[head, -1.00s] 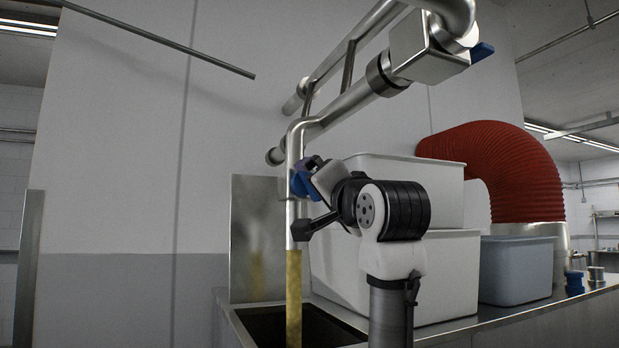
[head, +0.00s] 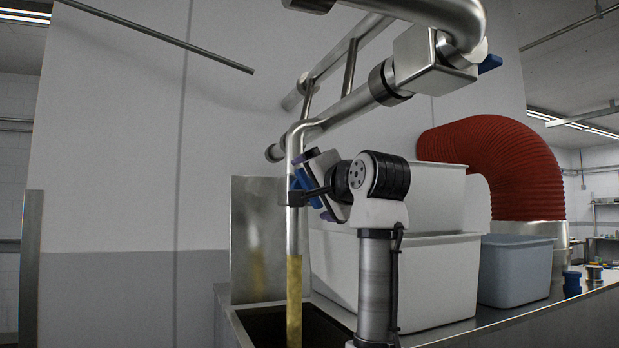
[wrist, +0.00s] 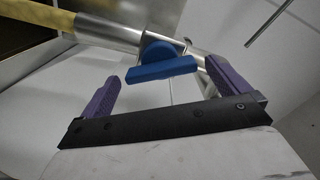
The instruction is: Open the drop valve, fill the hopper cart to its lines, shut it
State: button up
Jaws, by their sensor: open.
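The drop valve is on a vertical steel pipe (head: 292,225) left of centre in the head view. Its blue handle (wrist: 165,70) lies across the gap between my gripper's purple fingers in the wrist view. My gripper (head: 306,172) is open at the valve, with space between handle and fingers on both sides; no grip shows. A yellow stream (head: 294,290) runs from the pipe's lower end, and also shows in the wrist view (wrist: 40,14). It falls into a dark-inside steel basin (head: 238,325), perhaps the hopper cart. Its level and fill lines are not visible.
White tubs (head: 435,275) are stacked right of the pipe, behind my arm. A grey-blue tub (head: 515,270) stands beside them on a steel counter (head: 560,320). A red hose (head: 500,165) arches behind. A thick overhead pipe (head: 350,105) runs above my gripper.

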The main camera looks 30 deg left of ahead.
jog(key=shift+p+x, duration=0.4)
jog(key=shift+x, duration=0.95)
jog(key=shift+c, duration=0.4)
jog(key=c, duration=0.8)
jog(key=n, duration=1.1)
jog(key=shift+n, duration=0.5)
jog(key=o, duration=0.9)
